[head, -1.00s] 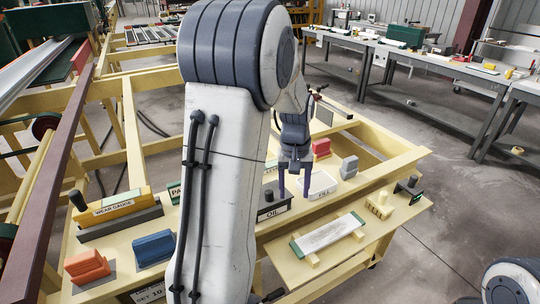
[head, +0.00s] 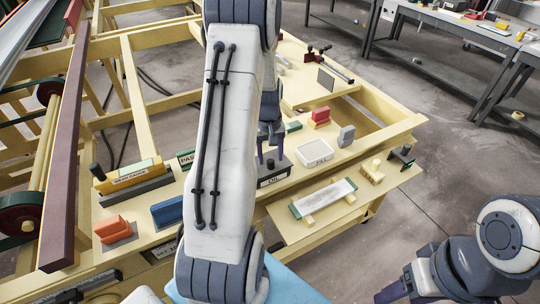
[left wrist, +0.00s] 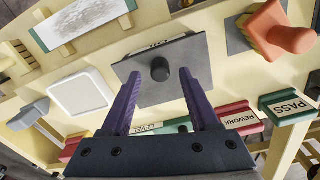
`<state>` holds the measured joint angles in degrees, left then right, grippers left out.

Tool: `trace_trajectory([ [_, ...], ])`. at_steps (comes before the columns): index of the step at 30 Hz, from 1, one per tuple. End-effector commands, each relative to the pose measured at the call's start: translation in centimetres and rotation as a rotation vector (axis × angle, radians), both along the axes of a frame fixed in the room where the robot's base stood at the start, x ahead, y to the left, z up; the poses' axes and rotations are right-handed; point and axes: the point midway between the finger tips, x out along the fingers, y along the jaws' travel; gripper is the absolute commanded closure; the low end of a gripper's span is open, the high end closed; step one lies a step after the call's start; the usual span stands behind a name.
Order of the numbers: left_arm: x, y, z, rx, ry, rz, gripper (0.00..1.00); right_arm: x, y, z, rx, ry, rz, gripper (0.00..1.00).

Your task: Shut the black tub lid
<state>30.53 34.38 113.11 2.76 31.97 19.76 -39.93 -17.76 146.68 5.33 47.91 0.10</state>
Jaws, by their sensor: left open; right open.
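The black tub lid (left wrist: 188,58) is a dark flat plate with a round black knob (left wrist: 160,69), seen from above in the left wrist view. It lies over the tub labelled OIL, slightly turned in the picture; I cannot tell whether it is fully seated. In the head view the OIL tub (head: 273,181) stands on the bench, its top partly hidden by my arm and gripper. My left gripper (head: 270,156) is open above it. In the left wrist view its purple fingers (left wrist: 159,73) are on either side of the knob, apart from it. My right gripper (head: 397,284) is open, low at the right, away from the bench.
A white FILL tray (head: 315,152), a red block (head: 319,117) and a grey block (head: 347,135) stand right of the tub. A board (head: 324,198) lies in front. Blue (head: 167,211) and orange (head: 111,229) blocks are left. PASS and REWORK signs (left wrist: 237,119) are close by.

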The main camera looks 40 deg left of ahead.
Motion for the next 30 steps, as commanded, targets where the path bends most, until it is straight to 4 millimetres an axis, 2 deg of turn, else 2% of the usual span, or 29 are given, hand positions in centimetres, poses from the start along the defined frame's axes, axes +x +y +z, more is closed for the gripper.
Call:
trace_trajectory([
  [4, -0.01, -0.07, -1.10, 0.000, 0.001, -0.001, 0.39, 0.00, 0.00, 0.28, 0.000, 0.000, 0.000, 0.39],
  [13, 0.01, -0.05, -1.33, 0.000, 0.000, -0.001, 0.39, 0.00, 0.00, 0.26, 0.000, 0.000, 0.000, 0.39],
  [15, 0.02, -0.04, -1.32, 0.000, 0.000, -0.001, 0.65, 0.00, 0.00, 0.26, 0.000, 0.000, 0.000, 0.39],
  [18, 0.02, -0.04, -1.31, 0.000, 0.000, 0.000, 1.00, 0.00, 0.00, 0.26, 0.000, 0.000, 0.000, 0.39],
  [30, 0.06, -0.03, -1.27, 0.001, -0.001, 0.000, 1.00, 0.00, 0.00, 0.27, 0.000, 0.000, 0.000, 0.39],
])
